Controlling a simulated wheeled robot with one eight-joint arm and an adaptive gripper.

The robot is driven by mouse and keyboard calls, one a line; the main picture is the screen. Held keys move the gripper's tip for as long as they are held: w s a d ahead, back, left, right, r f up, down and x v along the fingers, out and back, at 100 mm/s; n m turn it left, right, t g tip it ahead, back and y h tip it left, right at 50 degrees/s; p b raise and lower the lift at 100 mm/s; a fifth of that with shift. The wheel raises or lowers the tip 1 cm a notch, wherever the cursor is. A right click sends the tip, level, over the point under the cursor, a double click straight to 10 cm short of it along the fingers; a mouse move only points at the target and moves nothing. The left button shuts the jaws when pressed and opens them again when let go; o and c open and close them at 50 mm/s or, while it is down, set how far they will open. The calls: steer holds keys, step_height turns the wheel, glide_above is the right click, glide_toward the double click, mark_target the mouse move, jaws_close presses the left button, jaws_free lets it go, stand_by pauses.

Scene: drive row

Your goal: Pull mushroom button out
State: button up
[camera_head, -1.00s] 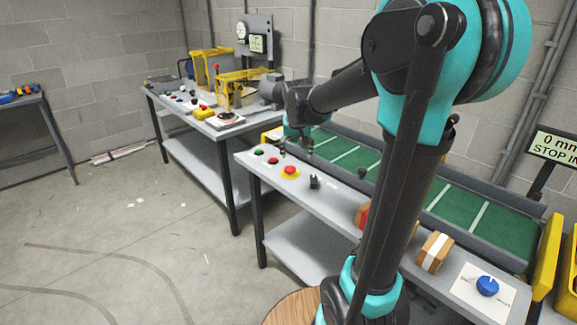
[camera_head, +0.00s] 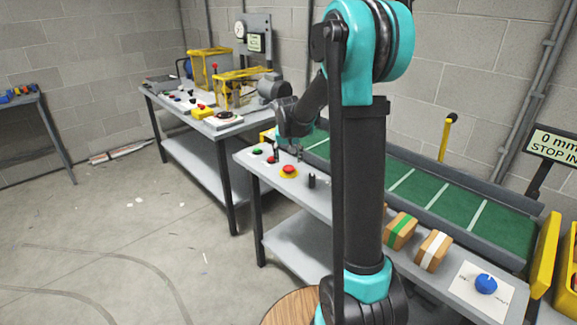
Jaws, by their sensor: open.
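The red mushroom button (camera_head: 289,169) sits on a yellow round base on the near grey bench, left of a small black switch (camera_head: 312,181). My gripper (camera_head: 287,153) is open and points down above the bench, just behind the button in the picture. Its fingers look apart from the button and nothing shows between them. The exact height and gap over the button cannot be told from this view.
A green button (camera_head: 257,152) and a smaller red button (camera_head: 271,160) lie left of the mushroom button. The green conveyor (camera_head: 430,200) runs behind. Parcels (camera_head: 433,250) and a blue knob (camera_head: 486,284) are at the right. Clear floor lies left.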

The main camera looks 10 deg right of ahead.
mark_target(289, 166)
steer(key=shift+x, duration=2.7)
